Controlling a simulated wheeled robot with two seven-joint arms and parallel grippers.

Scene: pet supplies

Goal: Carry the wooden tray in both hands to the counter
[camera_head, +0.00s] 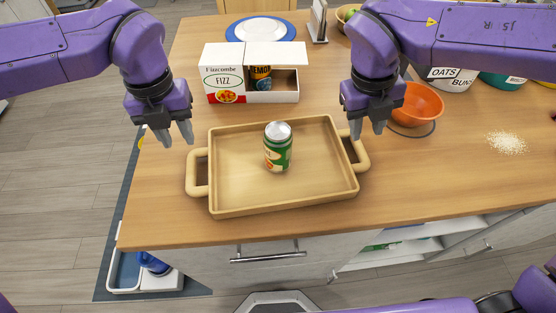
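The wooden tray (230,196) lies flat on a wooden counter, with a green and red can (278,150) standing upright inside it. The tray has a loop handle on its left (192,172) and one on its right (362,158). My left gripper (174,137) points down, its two fingers apart and empty, behind and a little left of the left handle. My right gripper (367,130) points down, its fingers apart, close to the right handle's far end. I cannot tell how high the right fingertips are above the handle; they do not visibly hold it.
A white and red box (224,82) with a can inside stands behind the tray. An orange bowl (420,104) is right of my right gripper. A blue-rimmed plate (260,28) lies at the back. Crumbs (507,142) lie at right. The counter's front edge is just before the tray.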

